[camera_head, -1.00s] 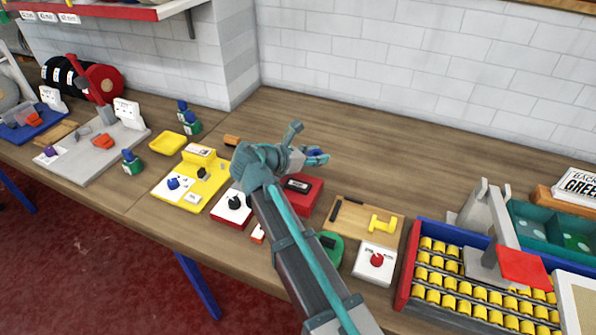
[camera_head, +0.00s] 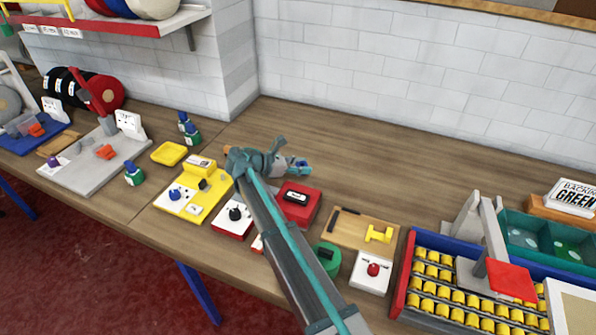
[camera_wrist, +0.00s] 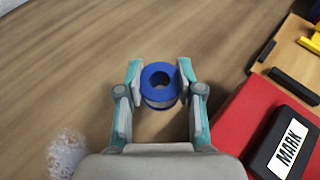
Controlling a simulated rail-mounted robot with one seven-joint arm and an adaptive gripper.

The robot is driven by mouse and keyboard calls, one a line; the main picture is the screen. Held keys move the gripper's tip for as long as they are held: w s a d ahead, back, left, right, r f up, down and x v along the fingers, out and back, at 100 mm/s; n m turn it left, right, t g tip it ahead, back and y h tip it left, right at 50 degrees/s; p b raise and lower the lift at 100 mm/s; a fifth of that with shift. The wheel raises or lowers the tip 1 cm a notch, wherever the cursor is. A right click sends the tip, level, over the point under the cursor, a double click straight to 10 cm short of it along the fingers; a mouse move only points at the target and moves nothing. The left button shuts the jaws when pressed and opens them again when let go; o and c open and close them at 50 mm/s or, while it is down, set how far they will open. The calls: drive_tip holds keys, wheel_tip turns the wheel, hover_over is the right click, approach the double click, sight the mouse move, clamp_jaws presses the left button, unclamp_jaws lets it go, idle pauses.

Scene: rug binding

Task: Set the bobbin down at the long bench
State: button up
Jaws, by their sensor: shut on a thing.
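The bobbin (camera_wrist: 160,84) is a blue-flanged ring with a whitish body, held between the fingers of my gripper (camera_wrist: 160,95) in the wrist view. My gripper is shut on it, with bare wood below. In the head view my gripper (camera_head: 300,165) is over the long bench (camera_head: 350,165), behind the red box with a black top (camera_head: 298,203). The bobbin is a small blue patch there, mostly hidden by the fingers. I cannot tell whether it touches the bench.
The red box also shows at right in the wrist view (camera_wrist: 235,125). A yellow station (camera_head: 197,198) and yellow dish (camera_head: 169,153) stand left. A wooden board (camera_head: 355,228) and a blue-edged rack of yellow spools (camera_head: 455,290) stand right. Bare wood lies behind, up to the tiled wall.

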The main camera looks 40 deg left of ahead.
sight(298, 180)
drive_tip(key=shift+w+a+f+p, duration=0.2)
drive_tip(key=shift+a+f+p, duration=0.1)
drive_tip(key=shift+a+f, duration=0.6)
drive_tip(key=shift+f+p, duration=0.85)
drive_tip(key=shift+f, duration=0.85)
drive_tip(key=shift+f, duration=0.15)
drive_tip(key=o, duration=0.7)
drive_tip(key=shift+o, duration=0.2)
drive_tip(key=shift+r, duration=0.25)
drive_tip(key=shift+s+a+r, duration=0.15)
drive_tip(key=shift+s, duration=0.15)
drive_tip(key=shift+p+v, duration=0.9)
drive_tip(key=shift+v, duration=1.5)
